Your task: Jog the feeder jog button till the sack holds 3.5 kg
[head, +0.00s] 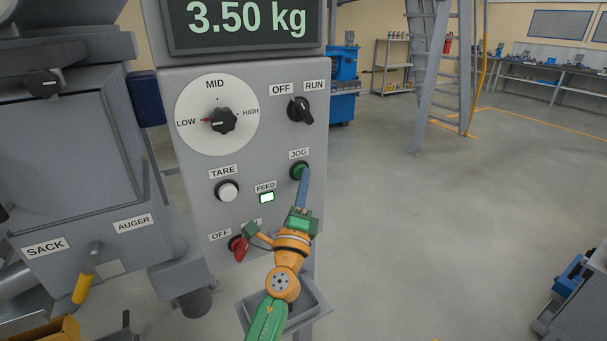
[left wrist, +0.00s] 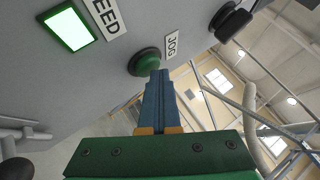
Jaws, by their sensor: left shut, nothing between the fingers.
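The green JOG button (head: 299,171) is on the right side of the grey control panel. My left gripper (head: 304,178) is shut and empty, its blue fingertips at the button. In the left wrist view the fingertips (left wrist: 157,76) overlap the lower edge of the green button (left wrist: 146,62); whether they press it I cannot tell. The display (head: 245,22) reads 3.50 kg. The FEED lamp (head: 266,198) is lit pale green, and also glows in the left wrist view (left wrist: 69,31). The sack itself is not clearly visible. My right gripper is not in view.
The panel also holds a speed dial (head: 222,120) pointing toward LOW, an OFF/RUN switch (head: 301,111), a white TARE button (head: 228,191) and a red switch (head: 239,247) near my left wrist. A yellow-handled lever (head: 86,279) is at lower left. The floor to the right is open.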

